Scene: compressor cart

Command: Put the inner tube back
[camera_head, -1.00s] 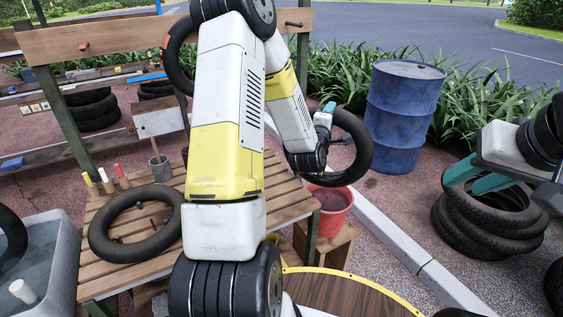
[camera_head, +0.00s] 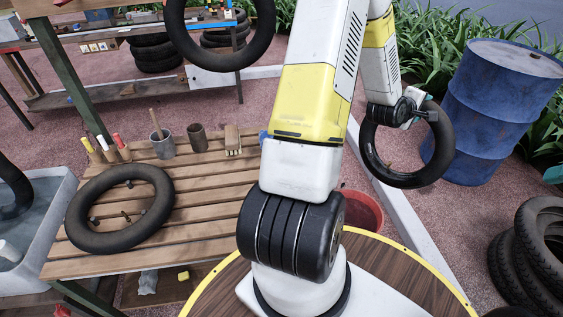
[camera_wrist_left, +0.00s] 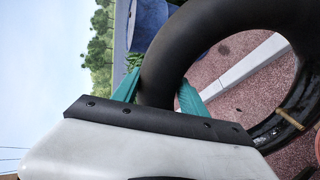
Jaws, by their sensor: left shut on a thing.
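My left gripper (camera_head: 424,112) is shut on the rim of a black inner tube (camera_head: 445,152), which hangs below it in the air, left of the blue barrel. In the left wrist view the teal fingers (camera_wrist_left: 160,95) stand on both sides of the held tube (camera_wrist_left: 178,52). A second black tube (camera_head: 158,215) lies flat on the slatted wooden bench (camera_head: 205,195). A third tube (camera_head: 262,45) hangs upright at the top of the head view, its upper part cut off. Only a teal sliver of my right gripper (camera_head: 555,174) shows at the right edge.
A grey water tub (camera_head: 50,235) with a dark tube (camera_head: 15,190) stands at the left. Markers, a tin cup (camera_head: 162,144) and a brush (camera_head: 232,140) stand along the bench's back. The blue barrel (camera_head: 495,115), stacked tyres (camera_head: 535,250) and a red bucket (camera_head: 362,212) stand around the right.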

